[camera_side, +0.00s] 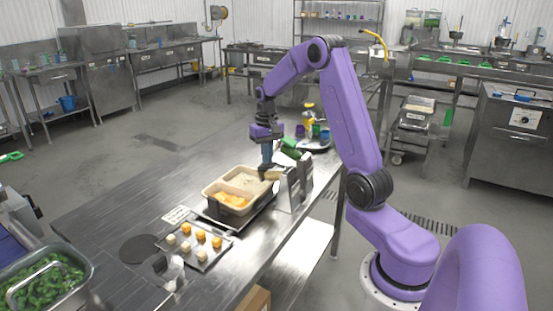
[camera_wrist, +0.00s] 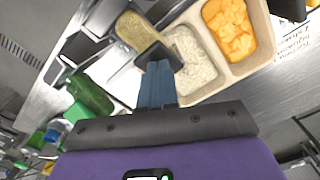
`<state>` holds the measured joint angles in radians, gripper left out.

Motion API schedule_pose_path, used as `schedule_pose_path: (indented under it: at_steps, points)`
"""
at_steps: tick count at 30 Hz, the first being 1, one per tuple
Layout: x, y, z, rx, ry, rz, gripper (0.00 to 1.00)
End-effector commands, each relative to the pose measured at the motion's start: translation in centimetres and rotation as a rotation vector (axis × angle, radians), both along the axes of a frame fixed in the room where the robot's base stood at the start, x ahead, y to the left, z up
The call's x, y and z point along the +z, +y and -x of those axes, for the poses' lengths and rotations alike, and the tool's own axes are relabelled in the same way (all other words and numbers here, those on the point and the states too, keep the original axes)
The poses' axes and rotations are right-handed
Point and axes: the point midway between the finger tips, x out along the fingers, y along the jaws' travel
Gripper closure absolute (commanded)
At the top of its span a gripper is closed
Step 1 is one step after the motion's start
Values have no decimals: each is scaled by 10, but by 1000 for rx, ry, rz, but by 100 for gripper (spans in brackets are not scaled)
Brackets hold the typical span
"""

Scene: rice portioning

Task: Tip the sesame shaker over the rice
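My gripper (camera_side: 267,166) points down above the back part of a tan divided tray (camera_side: 206,192). Its blue fingers (camera_wrist: 157,72) appear shut on the sesame shaker (camera_wrist: 133,30), which has a tan, grainy body and a black end. The shaker (camera_side: 271,175) lies tipped far over, close to horizontal, at the fingertips. White rice (camera_wrist: 192,62) fills one compartment, beside and partly under the black end in the wrist view. Orange chunks (camera_wrist: 230,28) fill the neighbouring compartment. Falling seeds cannot be made out.
A metal stand (camera_side: 290,188) is close right of the tray. A small tray (camera_side: 196,246) with yellow and pale pieces lies in front. A bin of greens (camera_side: 45,280) is at lower left. The table's left part is clear.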

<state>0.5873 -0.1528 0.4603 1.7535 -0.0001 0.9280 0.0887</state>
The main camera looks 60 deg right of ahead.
Motion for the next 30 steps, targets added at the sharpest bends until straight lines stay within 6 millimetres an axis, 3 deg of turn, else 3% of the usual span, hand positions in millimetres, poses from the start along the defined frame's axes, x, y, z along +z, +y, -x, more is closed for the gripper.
schedule_pose_path:
  at_steps: [30]
  points:
    - [56,0,17,0,-2,1,100]
